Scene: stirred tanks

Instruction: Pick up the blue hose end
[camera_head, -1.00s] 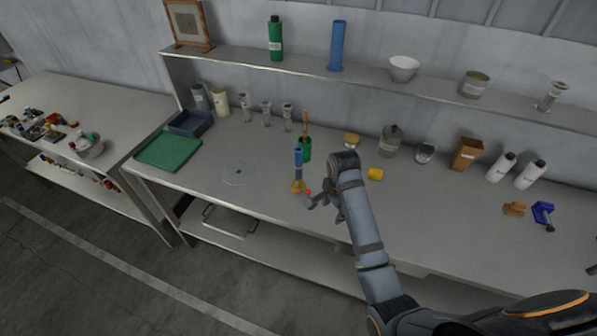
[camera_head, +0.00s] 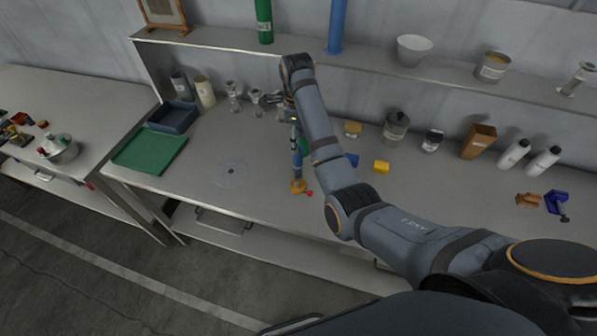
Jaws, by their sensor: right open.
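No hose can be clearly made out, so I cannot tell which blue thing is the blue hose end. A blue upright piece (camera_head: 297,158) stands on an orange base (camera_head: 299,187) with a red tip beside it, mid-bench. A small blue piece (camera_head: 351,160) lies right of my arm, beside a yellow block (camera_head: 381,167). My right arm partly covers the green container behind the upright piece. My left gripper is not in view.
Several glass vessels (camera_head: 233,96) stand near the gripper. A green tray (camera_head: 150,149) and a dark blue bin (camera_head: 172,117) are at the left. The bench front around the clear disc (camera_head: 232,172) is mostly free.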

